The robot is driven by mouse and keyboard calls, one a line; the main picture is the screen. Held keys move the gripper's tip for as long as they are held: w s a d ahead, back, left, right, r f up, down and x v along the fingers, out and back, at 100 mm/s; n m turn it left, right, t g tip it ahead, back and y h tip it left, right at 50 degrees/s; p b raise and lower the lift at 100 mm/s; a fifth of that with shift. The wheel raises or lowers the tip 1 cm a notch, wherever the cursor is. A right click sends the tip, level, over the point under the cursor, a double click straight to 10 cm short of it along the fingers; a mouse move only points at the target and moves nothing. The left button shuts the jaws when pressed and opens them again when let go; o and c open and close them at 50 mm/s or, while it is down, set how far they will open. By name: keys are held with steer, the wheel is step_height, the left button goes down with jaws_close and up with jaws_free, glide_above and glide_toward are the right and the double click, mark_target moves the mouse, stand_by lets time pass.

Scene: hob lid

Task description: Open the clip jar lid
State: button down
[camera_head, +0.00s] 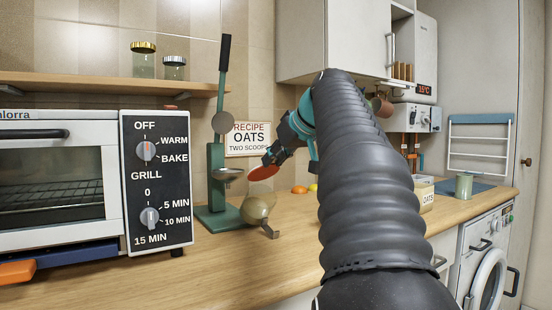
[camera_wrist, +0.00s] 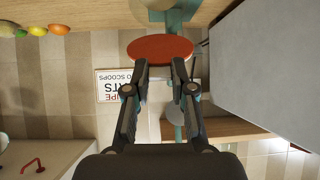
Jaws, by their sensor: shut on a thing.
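A round clip jar (camera_head: 256,210) with a pale body stands on the worktop, with a metal clip (camera_head: 270,232) hanging low at its front. A red-orange disc (camera_head: 262,173), seemingly its lid, is tilted above the jar, with a visible gap between them. My gripper (camera_head: 272,158) is shut on the disc's edge from the upper right. In the wrist view the disc (camera_wrist: 160,48) sits between my fingertips (camera_wrist: 160,62), and a pale round shape, probably the jar (camera_wrist: 160,4), shows beyond it. Whether a hinge joins disc and jar cannot be told.
A green lever press (camera_head: 216,180) stands close left of the jar, beside the oven (camera_head: 60,185). An orange fruit (camera_head: 299,190) lies behind. A recipe sign (camera_head: 248,139) is on the wall. My arm hides much of the right worktop; an oats box (camera_head: 427,195) shows past it.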

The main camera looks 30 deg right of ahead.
stand_by(0.4)
steer(key=c, duration=1)
jaws_free()
steer(key=shift+o, duration=0.2)
steer(key=v, duration=1.2)
